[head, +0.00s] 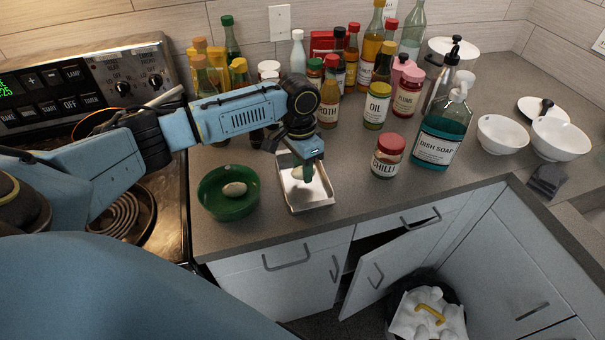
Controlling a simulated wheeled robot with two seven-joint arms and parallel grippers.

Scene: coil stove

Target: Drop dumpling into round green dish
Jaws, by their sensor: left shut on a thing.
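The round green dish (211,205) stands on the counter just right of the stove, and one pale, oval dumpling (234,189) lies inside it. A pale rectangular tray (319,187) stands on the counter to the right of the dish. My left gripper (304,172) points down over this tray. It is shut on another pale dumpling (297,173), which is partly hidden by the fingers. I cannot tell whether this dumpling touches the tray floor. My right gripper is not in view.
Several bottles and jars crowd the counter's back; a chilli jar (388,157) and dish soap (437,135) stand right of the tray. White bowls (502,134) are farther right. The coil stove (125,215) is at left. A cupboard door (376,275) below hangs ajar.

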